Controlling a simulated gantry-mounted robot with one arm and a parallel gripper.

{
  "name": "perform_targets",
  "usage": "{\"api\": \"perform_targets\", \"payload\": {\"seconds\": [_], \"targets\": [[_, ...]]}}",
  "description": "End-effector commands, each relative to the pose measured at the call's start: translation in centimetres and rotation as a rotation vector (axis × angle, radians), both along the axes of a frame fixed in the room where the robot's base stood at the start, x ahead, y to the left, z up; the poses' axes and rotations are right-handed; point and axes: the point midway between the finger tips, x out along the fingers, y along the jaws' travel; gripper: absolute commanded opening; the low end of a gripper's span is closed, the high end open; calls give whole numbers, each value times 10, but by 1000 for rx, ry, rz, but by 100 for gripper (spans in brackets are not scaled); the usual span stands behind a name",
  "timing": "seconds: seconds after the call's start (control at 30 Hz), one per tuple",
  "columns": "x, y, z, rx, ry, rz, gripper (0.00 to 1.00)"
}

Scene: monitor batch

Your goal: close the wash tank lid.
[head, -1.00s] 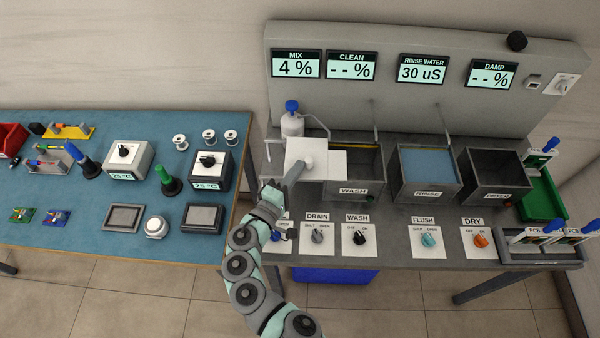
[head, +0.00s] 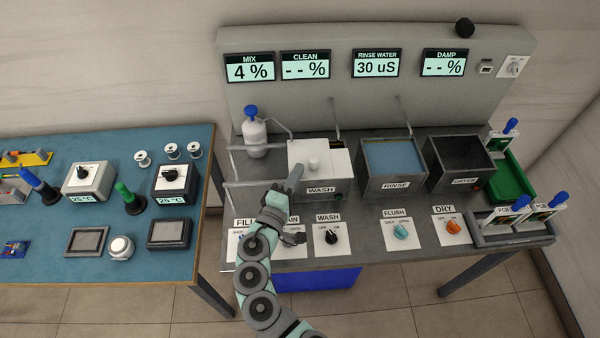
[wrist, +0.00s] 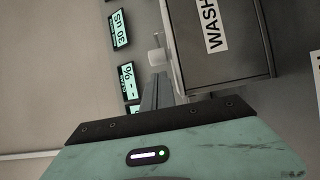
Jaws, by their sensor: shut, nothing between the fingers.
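The wash tank (head: 345,188) stands at the left of the row of tanks, its front marked WASH. Its white lid (head: 335,156) lies over the tank top, and I see no opening beside it. The lid's round white knob (head: 313,162) stands up from it. My gripper (head: 299,168) is shut and empty, its tip at the left of the knob and very close to it. In the wrist view, the fingers (wrist: 156,88) point at the knob (wrist: 157,58); whether they touch it I cannot tell. The tank's WASH label (wrist: 211,25) also shows there.
The rinse tank (head: 394,188) and dryer tank (head: 462,188) stand open to the right. A white bottle with a blue cap (head: 254,133) and bare rails (head: 250,184) lie left of the lid. Knobs (head: 331,236) line the front.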

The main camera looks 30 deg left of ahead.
Motion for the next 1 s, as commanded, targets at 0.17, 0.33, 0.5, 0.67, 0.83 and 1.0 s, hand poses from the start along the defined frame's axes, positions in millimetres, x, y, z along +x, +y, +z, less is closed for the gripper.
{"api": "perform_targets", "payload": {"seconds": [0.17, 0.33, 0.5, 0.67, 0.83, 1.0], "targets": [[-29, 6, -1, 0, 1, 1, 0], [-68, 2, -1, 0, 1, -3, 0], [-96, 0, -1, 0, 1, -3, 0], [-108, -1, 0, 0, -1, -5, 0], [-110, -2, 0, 0, -1, -8, 0], [-110, -2, 7, 1, -1, -7, 0]]}}
